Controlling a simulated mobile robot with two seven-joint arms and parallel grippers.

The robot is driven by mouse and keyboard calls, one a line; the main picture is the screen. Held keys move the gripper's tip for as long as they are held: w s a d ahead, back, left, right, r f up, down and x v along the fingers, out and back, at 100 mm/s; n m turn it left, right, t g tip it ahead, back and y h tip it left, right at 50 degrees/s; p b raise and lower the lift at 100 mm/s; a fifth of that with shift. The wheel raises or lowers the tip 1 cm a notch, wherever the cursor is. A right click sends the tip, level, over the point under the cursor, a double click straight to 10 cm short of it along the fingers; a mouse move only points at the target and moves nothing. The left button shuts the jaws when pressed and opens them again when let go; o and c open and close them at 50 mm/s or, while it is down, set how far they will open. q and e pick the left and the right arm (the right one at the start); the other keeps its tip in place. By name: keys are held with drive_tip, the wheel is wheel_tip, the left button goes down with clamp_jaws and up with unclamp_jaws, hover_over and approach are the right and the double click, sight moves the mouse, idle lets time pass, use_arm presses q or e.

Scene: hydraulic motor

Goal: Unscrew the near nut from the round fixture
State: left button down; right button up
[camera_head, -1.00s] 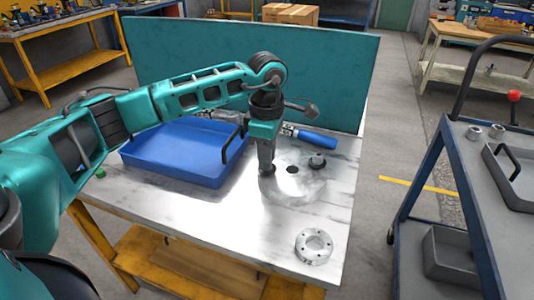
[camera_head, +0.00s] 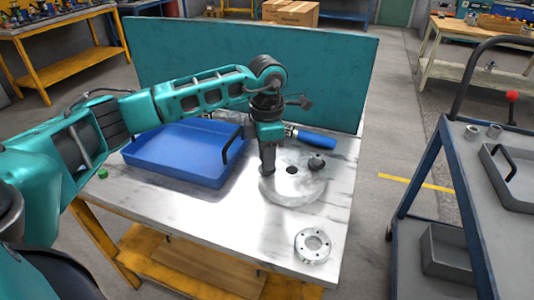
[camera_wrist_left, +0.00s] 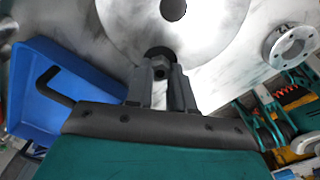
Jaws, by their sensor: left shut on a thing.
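The round fixture (camera_head: 305,188) is a pale disc with a dark central hole on the table. It also shows in the left wrist view (camera_wrist_left: 208,28). My left gripper (camera_head: 267,172) points down at the fixture's left edge. In the left wrist view its fingers (camera_wrist_left: 162,75) are shut on the near nut (camera_wrist_left: 160,62), a dark piece at the disc's rim. The fingers hide part of the nut. A second dark nut (camera_head: 317,161) stands on the far right side of the fixture. My right gripper is not in view.
A blue tray (camera_head: 172,172) with a dark handle lies left of the gripper. A blue-handled tool (camera_head: 316,139) lies behind the fixture. A grey flanged ring (camera_head: 313,246) lies near the front edge. A teal panel (camera_head: 330,75) closes the back. A cart (camera_head: 470,190) stands at right.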

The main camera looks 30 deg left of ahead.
use_arm(q)
drive_tip(key=n+p, duration=0.1)
drive_tip(key=n, duration=0.1)
drive_tip(key=shift+r+n, duration=0.15)
drive_tip(key=shift+n, duration=0.15)
drive_tip(key=shift+n+p, duration=0.3)
drive_tip(key=shift+n, duration=0.6)
drive_tip(key=c, duration=1.2)
unclamp_jaws()
